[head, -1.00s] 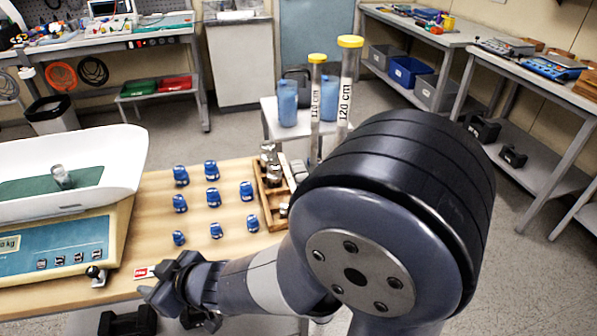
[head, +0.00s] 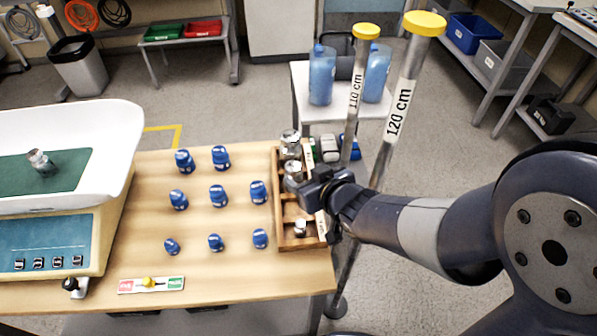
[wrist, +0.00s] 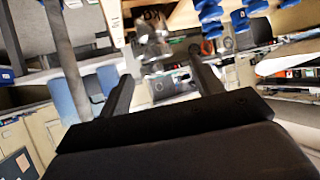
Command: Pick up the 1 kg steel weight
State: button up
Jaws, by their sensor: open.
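Steel weights stand in a wooden rack (head: 276,210) at the right end of the table: a tall one (head: 290,145) at the back, another (head: 293,176) in front of it, and a small one (head: 300,228) at the front. Another steel weight (head: 41,161) stands on the scale pan. I cannot read which is the 1 kg steel weight. My gripper (head: 310,190) is open at the rack and hides part of it. In the wrist view my open gripper (wrist: 162,76) has a blurred steel weight (wrist: 152,42) just beyond its fingertips. I cannot tell whether they touch.
Several blue weights (head: 218,196) stand on the table left of the rack. A white baby scale (head: 75,225) is at the left. Two tall posts (head: 400,100) with yellow caps rise beside the rack, close to my arm. A red-green slider (head: 150,284) lies at the front edge.

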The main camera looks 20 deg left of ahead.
aim_at(296, 168)
jog(key=shift+x, duration=1.1)
jog(key=shift+b+x, duration=0.35)
jog(key=shift+x, duration=2.6)
jog(key=shift+d, duration=0.15)
jog(key=shift+c, duration=0.2)
grip_shut()
jog(key=shift+w+r, duration=0.1)
jog(key=shift+r, duration=0.05)
